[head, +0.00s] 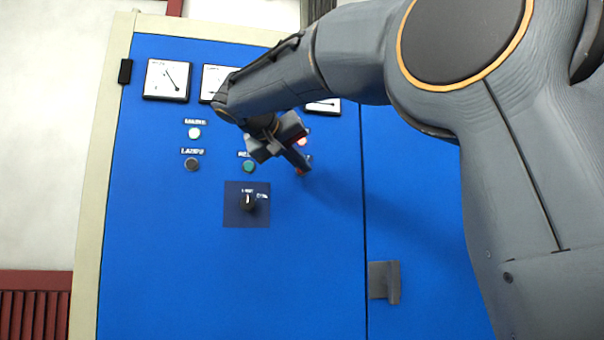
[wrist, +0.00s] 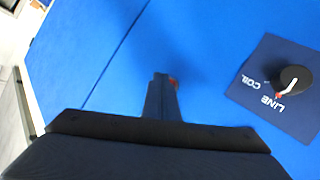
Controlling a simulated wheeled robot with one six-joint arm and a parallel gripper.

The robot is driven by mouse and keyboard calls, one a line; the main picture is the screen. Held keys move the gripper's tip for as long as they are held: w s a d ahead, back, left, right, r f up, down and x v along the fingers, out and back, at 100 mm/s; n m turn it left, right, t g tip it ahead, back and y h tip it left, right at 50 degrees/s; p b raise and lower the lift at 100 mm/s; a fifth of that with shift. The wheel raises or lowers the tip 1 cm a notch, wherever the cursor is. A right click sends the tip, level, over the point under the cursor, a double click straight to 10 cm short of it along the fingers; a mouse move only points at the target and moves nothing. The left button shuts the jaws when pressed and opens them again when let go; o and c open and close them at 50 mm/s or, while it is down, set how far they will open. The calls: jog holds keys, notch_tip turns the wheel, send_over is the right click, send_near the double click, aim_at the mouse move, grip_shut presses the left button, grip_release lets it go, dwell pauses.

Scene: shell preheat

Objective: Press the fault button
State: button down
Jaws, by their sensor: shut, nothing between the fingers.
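The blue cabinet panel (head: 180,270) carries the buttons. A small red button, which looks like the fault button, is mostly hidden behind my gripper's tip; a sliver of red shows in the head view (head: 299,172) and in the wrist view (wrist: 174,83). Its label is hidden. My gripper (head: 303,166) is shut and empty, with its fingertips right over the red button. In the wrist view the fingertips (wrist: 162,78) overlap the red's left side. I cannot tell whether they touch it or whether it is pressed in.
A green button (head: 249,167) and a dark button (head: 192,164) sit to the left. Above are a white lamp (head: 194,133) and a pinkish lit lamp (head: 303,142). A rotary knob (head: 247,202) sits below; it also shows in the wrist view (wrist: 294,78). A grey handle (head: 384,282) protrudes lower right.

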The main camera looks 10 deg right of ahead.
jog(key=shift+s, duration=0.2)
jog(key=shift+s+b, duration=1.6)
jog(key=shift+s, duration=0.9)
notch_tip(320, 180, down, 37)
jog(key=n+g+y, duration=0.5)
jog(key=s+f+m+g+y, duration=0.1)
jog(key=s+f+g+y, duration=0.1)
jog(key=s+f, duration=0.9)
jog(key=s+d+f+g+y, duration=0.1)
jog(key=s+f+g+y, duration=0.1)
jog(key=s+f, duration=1)
notch_tip(320, 180, down, 8)
jog(key=shift+r+m+g+y, duration=0.3)
jog(key=shift+m+y, duration=0.1)
jog(key=shift+y, duration=0.1)
